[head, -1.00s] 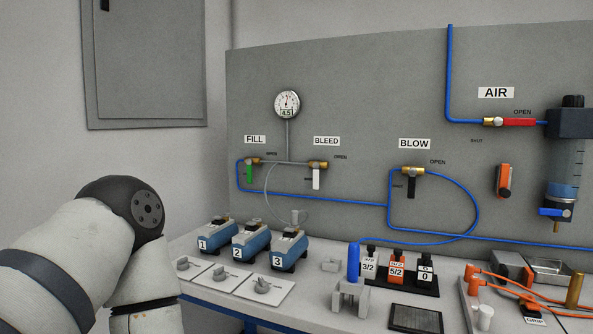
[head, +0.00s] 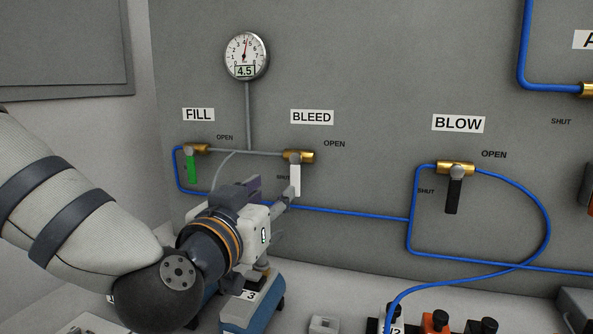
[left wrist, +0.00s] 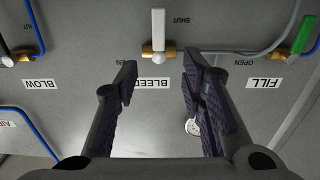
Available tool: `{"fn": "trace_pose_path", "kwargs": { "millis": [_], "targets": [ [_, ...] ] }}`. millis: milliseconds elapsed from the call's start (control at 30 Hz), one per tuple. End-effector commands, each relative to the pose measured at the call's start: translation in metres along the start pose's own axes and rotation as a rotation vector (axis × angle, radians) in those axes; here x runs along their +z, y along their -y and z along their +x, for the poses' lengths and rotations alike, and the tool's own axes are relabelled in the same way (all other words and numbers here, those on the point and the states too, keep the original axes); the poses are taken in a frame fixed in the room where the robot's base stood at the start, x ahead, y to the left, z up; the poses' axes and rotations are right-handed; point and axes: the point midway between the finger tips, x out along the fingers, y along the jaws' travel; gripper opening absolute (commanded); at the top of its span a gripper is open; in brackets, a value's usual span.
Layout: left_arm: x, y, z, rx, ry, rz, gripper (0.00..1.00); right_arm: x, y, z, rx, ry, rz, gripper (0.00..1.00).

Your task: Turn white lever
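The white lever (head: 296,180) hangs straight down from its brass valve (head: 299,156) under the BLEED label (head: 312,117), beside the SHUT mark. The left wrist view is upside down; there the white lever (left wrist: 158,28) points up, between and beyond the fingertips. My left gripper (left wrist: 158,72) is open and empty, its two dark fingers spread on either side of the lever's line. In the head view my left gripper (head: 280,203) is just below and in front of the lever; contact cannot be told. My right gripper is not in view.
The green FILL lever (head: 193,168) hangs to the left and the black BLOW lever (head: 454,195) to the right. A gauge (head: 246,56) above reads 4.5. Blue tubing (head: 350,213) runs along the panel. A blue unit (head: 252,305) stands below my gripper.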

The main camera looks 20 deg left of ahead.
Motion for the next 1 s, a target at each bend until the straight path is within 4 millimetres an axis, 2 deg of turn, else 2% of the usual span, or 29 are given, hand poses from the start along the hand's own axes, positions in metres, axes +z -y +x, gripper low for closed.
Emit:
{"fn": "trace_pose_path", "kwargs": {
  "millis": [300,400,600,833,867,1000],
  "targets": [
    [0.003,0.001,0.076,-0.003,0.005,-0.001,0.37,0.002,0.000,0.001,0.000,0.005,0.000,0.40],
    [0.003,0.000,0.096,-0.001,0.004,-0.001,0.37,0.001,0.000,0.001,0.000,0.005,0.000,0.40],
    [0.003,0.000,0.115,0.001,0.004,0.000,0.37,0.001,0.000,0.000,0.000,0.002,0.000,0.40],
    [0.003,0.000,0.116,0.001,0.004,0.000,0.37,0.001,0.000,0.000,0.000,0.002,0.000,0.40],
    [0.003,0.000,0.116,0.001,0.004,0.000,0.32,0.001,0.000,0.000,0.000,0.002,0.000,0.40],
    [0.003,0.000,0.116,0.001,0.004,0.000,0.00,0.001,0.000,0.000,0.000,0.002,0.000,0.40]
  ]
}}
